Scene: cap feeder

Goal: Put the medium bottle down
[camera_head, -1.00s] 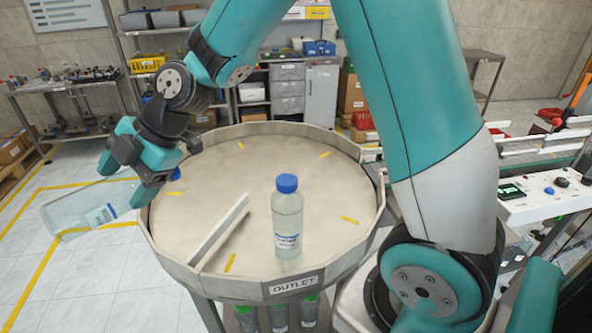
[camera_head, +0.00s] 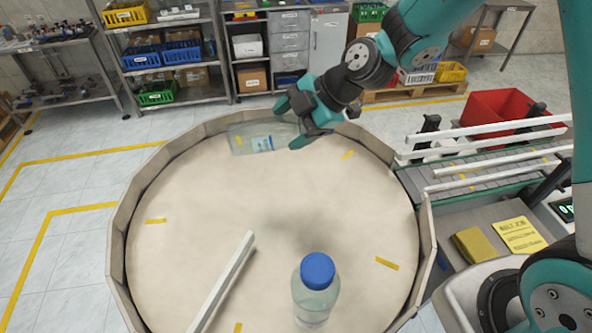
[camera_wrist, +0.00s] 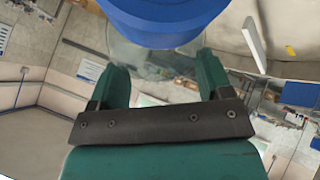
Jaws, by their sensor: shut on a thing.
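My gripper (camera_head: 291,123) is shut on the medium bottle (camera_head: 245,138), a clear bottle with a white-and-blue label. It lies nearly level in the grip, its base pointing left, over the far part of the round table (camera_head: 118,230). I cannot tell whether it touches the table. In the wrist view its large blue cap (camera_wrist: 165,22) fills the top middle, beyond my gripper fingers (camera_wrist: 165,80). The cap is hidden in the head view.
A second clear bottle with a blue cap (camera_head: 317,272) stands upright at the table's near side. A white guide bar (camera_head: 222,284) lies left of it. The table's middle and left are clear. A conveyor with white rails (camera_head: 490,160) is at right.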

